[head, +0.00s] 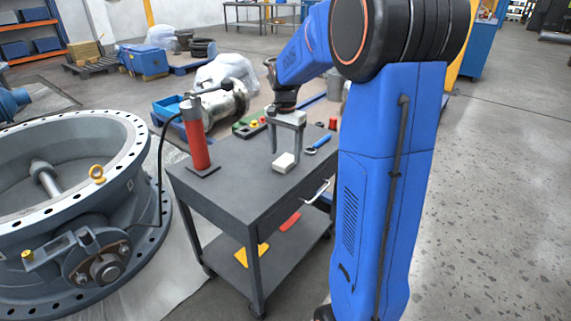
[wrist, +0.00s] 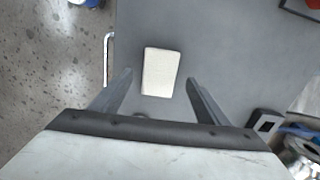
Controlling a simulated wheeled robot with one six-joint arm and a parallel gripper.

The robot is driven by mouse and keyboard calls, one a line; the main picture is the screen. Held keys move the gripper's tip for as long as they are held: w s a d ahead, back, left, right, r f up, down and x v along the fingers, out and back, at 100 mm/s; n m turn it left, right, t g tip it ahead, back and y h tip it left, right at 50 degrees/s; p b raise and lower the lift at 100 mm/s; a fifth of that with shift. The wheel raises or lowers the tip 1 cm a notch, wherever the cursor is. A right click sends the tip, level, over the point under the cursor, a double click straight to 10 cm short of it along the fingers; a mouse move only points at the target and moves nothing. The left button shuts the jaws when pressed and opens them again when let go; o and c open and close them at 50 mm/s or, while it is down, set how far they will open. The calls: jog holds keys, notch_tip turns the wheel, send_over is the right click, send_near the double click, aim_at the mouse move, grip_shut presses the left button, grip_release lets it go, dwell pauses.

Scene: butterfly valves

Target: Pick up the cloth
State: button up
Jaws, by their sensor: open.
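The cloth (head: 286,162) is a small cream folded pad lying flat on the grey cart top (head: 232,190), near its front right. In the wrist view the cloth (wrist: 160,72) is a pale upright rectangle on the bare grey surface. My gripper (head: 287,146) is open, points down and is empty. Its fingers are just above and behind the cloth in the head view. In the wrist view the cloth shows between and slightly beyond the two fingertips, apart from both.
A red hand pump (head: 196,135) with a black hose stands on the cart's left. A blue wrench (head: 318,144) and a red item (head: 332,123) lie right of my gripper. A green tray (head: 246,130) is behind. A large butterfly valve (head: 85,190) stands left. The cart's front top is clear.

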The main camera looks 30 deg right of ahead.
aim_at(285, 160)
jog(key=shift+f, duration=1.45)
jog(key=c, duration=1.1)
jog(key=shift+r, duration=0.15)
notch_tip(285, 160, up, 10)
jog(key=shift+f, duration=0.1)
